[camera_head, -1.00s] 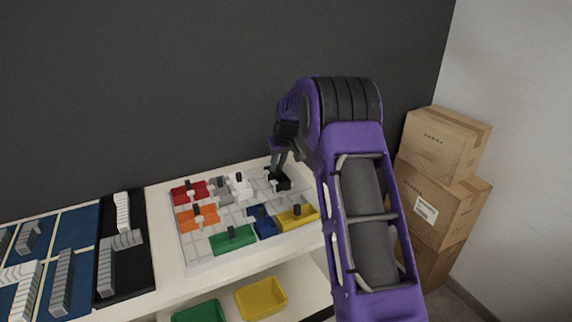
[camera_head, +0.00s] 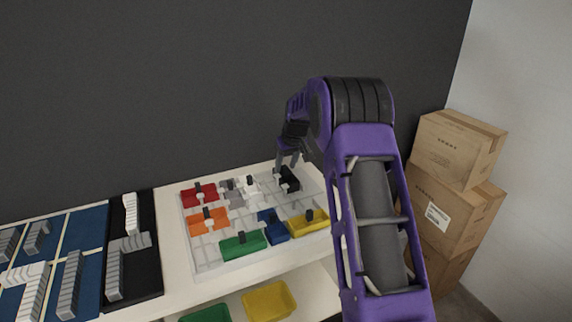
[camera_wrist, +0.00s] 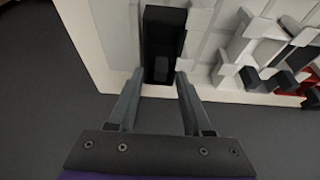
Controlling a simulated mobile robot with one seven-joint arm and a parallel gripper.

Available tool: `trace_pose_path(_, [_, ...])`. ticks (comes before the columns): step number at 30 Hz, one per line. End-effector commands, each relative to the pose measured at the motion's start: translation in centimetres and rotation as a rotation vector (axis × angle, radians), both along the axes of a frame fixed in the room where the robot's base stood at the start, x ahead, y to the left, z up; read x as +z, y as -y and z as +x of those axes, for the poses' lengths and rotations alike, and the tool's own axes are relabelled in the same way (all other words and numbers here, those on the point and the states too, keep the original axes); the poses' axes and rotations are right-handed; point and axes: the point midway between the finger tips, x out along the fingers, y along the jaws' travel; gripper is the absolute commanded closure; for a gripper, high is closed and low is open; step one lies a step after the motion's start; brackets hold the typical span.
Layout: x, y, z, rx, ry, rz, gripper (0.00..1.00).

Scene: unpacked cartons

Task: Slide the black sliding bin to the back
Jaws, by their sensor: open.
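The black sliding bin (camera_head: 289,181) sits in the back right corner of the white grid board (camera_head: 205,252), near the dark wall. In the wrist view the black bin (camera_wrist: 164,25) is a long open box lying just beyond my fingers, with a dark grey handle block at its near end. My gripper (camera_head: 288,161) is open over the bin's back end. In the wrist view my gripper (camera_wrist: 158,77) has its two fingertips apart, one on each side of the handle; whether they touch it cannot be told.
Red (camera_head: 198,195), orange (camera_head: 208,220), green (camera_head: 243,245), blue (camera_head: 273,226), yellow (camera_head: 309,223), grey and white (camera_head: 250,187) bins share the board. The dark wall rises behind. Cardboard boxes (camera_head: 447,200) are stacked at right. Green and yellow (camera_head: 268,301) trays lie below.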

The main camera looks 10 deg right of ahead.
Motion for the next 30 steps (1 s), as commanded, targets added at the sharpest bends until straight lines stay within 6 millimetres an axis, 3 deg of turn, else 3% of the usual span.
trace_pose_path(5, [1.2, 0.1, -0.5, 0.0, 0.0, 0.0, 0.5])
trace_pose_path(8, [2.9, 0.3, -1.1, 0.0, 0.003, 0.0, 0.5])
trace_pose_path(22, [13.1, 1.1, -5.3, -0.001, 0.004, -0.001, 0.5])
trace_pose_path(30, [15.8, 1.3, -6.4, 0.0, 0.001, 0.0, 0.5])
